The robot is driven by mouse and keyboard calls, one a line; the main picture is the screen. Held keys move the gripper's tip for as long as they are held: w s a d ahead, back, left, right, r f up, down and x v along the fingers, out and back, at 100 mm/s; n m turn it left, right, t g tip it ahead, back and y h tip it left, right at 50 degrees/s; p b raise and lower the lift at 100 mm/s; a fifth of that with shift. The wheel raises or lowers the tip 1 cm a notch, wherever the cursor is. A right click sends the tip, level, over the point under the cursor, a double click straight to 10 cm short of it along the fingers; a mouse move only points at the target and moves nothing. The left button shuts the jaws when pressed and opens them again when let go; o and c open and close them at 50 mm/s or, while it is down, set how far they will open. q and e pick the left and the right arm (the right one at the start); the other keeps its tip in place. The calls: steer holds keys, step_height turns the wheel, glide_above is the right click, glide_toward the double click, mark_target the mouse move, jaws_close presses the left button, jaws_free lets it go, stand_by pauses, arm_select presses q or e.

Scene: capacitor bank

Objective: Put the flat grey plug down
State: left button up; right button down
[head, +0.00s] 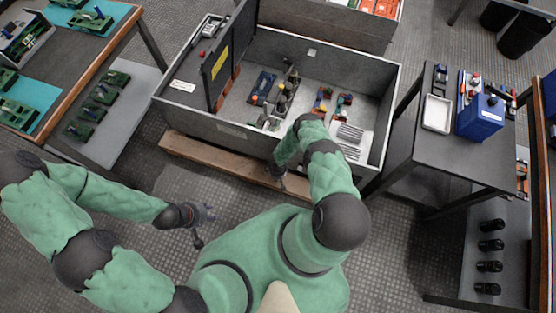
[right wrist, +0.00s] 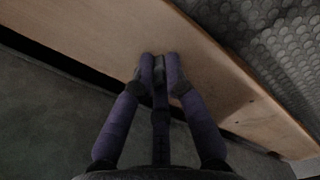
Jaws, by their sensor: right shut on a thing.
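My right gripper (right wrist: 160,68) is shut on a small dark grey piece, which I take for the flat grey plug (right wrist: 159,72). The fingers hide most of it, so its shape is unclear. In the head view my right gripper (head: 279,177) hangs low at the front of the grey cabinet, by the wooden beam. In the right wrist view the fingertips are over the beam's pale wood; I cannot tell whether they touch it. My left gripper (head: 205,217) is over the floor at lower left, fingers apart and empty.
The open grey cabinet (head: 185,122) holds several coloured parts, with its lid raised. The wooden beam (head: 215,160) lies along its front. A dark table (head: 455,160) with a white tray (head: 437,113) and blue box (head: 480,118) stands right. A bench with green boards is left.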

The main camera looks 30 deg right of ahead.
steer(key=c, duration=1.2)
jaws_free()
steer(key=shift+c, duration=0.2)
steer(key=shift+r, duration=0.15)
steer(key=shift+r, duration=0.25)
step_height(320, 180, up, 12)
steer(key=p, duration=0.8)
steer(key=s+a+r+m+g+y, duration=0.1)
steer(key=s+a+r+m+y, duration=0.15)
steer(key=a+r, duration=0.6)
steer(key=s+a+r+m+y, duration=0.1)
steer(key=s+a+r+y, duration=0.3)
steer(key=r, duration=0.7)
steer(key=s+a+r+m+h, duration=0.1)
steer(key=s+r, duration=0.1)
steer(key=r, duration=0.4)
steer(key=s+a+r+m+t+h, duration=0.1)
steer(key=s+r, duration=0.1)
steer(key=r, duration=0.4)
steer(key=shift+s+r+m, duration=0.3)
steer(key=shift+r+m, duration=0.05)
steer(key=shift+r, duration=0.05)
